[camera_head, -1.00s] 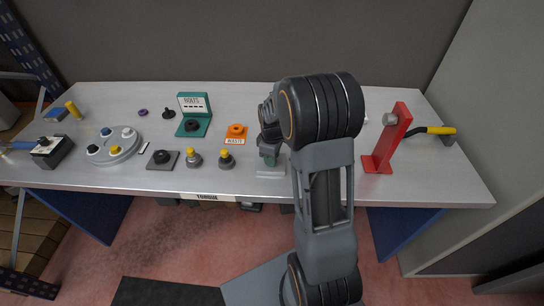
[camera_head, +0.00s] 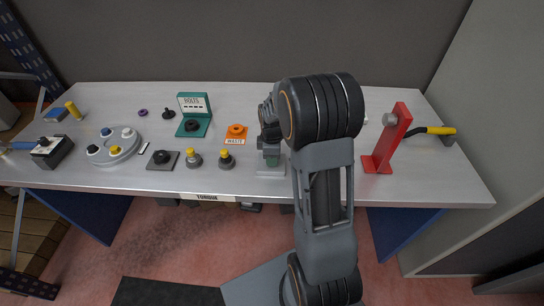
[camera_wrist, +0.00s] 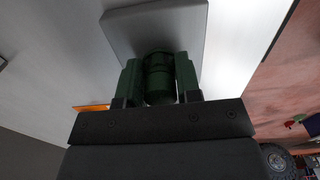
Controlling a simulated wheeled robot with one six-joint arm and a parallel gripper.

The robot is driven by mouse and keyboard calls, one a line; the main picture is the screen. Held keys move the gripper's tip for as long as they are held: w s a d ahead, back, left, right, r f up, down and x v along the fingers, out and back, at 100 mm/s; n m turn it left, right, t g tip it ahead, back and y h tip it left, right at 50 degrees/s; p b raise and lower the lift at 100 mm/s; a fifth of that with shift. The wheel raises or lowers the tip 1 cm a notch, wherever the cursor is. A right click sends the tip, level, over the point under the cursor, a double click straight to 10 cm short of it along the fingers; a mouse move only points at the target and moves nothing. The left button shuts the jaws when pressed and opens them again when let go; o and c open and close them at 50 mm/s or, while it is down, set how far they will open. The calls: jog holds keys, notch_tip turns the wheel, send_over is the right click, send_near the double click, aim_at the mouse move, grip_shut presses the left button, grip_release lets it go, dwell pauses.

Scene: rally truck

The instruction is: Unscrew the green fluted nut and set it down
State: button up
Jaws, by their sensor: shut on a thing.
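The green fluted nut (camera_wrist: 158,78) sits between the two fingers of my gripper (camera_wrist: 158,88) in the wrist view. The fingers are shut on its sides. A grey plate (camera_wrist: 125,32) lies just beyond the nut; whether the nut touches it or is threaded on something there is hidden. In the head view my gripper (camera_head: 271,157) points down over a pale plate (camera_head: 270,174) near the table's front edge. My arm covers part of that area, and the nut is too small there to make out clearly.
On the table (camera_head: 340,190), a red upright bracket (camera_head: 386,140) and a yellow-handled tool (camera_head: 430,130) stand to the right. An orange block (camera_head: 236,133), yellow-topped pieces (camera_head: 226,160), a teal stand (camera_head: 194,115) and a round grey tray (camera_head: 113,146) lie left.

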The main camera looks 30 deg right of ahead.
jog(key=shift+n, duration=0.9)
jog(key=o, duration=0.6)
jog(key=shift+c, duration=0.2)
jog(key=shift+m, duration=0.9)
jog(key=shift+m, duration=0.9)
